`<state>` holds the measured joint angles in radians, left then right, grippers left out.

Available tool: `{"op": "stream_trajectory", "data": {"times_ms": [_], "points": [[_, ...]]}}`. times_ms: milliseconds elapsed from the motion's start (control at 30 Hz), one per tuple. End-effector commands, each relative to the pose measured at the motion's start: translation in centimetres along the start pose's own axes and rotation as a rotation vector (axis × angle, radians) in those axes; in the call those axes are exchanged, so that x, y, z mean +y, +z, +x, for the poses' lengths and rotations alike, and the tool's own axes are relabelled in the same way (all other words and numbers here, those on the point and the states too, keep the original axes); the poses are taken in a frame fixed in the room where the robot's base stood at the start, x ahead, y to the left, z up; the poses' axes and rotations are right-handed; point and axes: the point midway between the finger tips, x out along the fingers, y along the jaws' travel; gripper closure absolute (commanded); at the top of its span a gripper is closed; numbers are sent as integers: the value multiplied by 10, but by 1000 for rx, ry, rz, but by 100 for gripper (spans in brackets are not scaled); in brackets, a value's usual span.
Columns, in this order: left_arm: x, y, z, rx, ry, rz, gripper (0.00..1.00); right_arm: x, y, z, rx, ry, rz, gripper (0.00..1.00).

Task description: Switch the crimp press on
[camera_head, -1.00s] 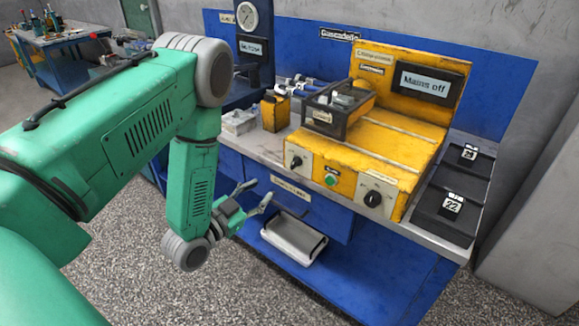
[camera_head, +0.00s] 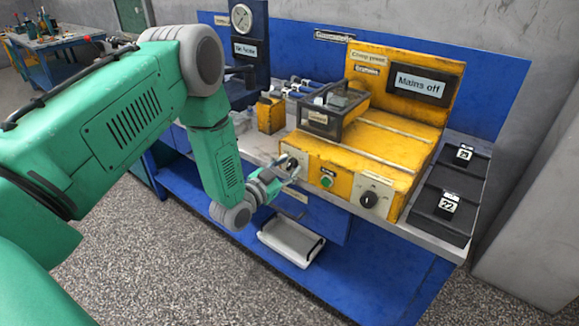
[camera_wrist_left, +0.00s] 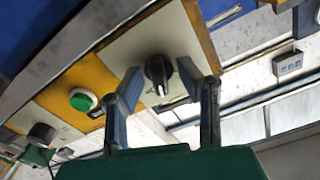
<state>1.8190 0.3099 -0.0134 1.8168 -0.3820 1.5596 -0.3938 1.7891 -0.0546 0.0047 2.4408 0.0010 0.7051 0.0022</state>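The yellow crimp press (camera_head: 398,140) stands on the workbench, and its display (camera_head: 420,84) reads "Mains off". Its front has a left black knob on a pale plate (camera_head: 304,157), a green button (camera_head: 326,183) and a right black knob (camera_head: 369,199). My left gripper (camera_head: 288,172) is at the left knob. In the left wrist view the open fingers of my left gripper (camera_wrist_left: 161,92) stand on either side of the black knob (camera_wrist_left: 159,70), with gaps visible. The green button also shows there (camera_wrist_left: 83,99). My right gripper is in no view.
A dark open box (camera_head: 335,112) sits on the press. Two black trays with number labels (camera_head: 436,212) lie at the right. A pressure gauge (camera_head: 241,17) stands at the back left. A white tray (camera_head: 291,243) lies on the lower shelf.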

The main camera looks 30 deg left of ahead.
Motion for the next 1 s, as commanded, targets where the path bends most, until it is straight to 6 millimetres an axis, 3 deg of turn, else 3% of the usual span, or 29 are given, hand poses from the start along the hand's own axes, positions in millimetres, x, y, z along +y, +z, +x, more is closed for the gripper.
{"op": "stream_trajectory", "data": {"times_ms": [300,333,400,433,633,1000], "points": [[0,0,4,0,0,0,68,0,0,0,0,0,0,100],[0,0,4,0,0,0,72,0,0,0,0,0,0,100],[0,0,4,0,0,0,96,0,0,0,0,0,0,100],[0,0,4,0,0,0,100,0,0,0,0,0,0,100],[1,0,4,0,3,44,100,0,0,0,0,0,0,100],[3,0,3,0,2,455,100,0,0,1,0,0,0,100]]}}
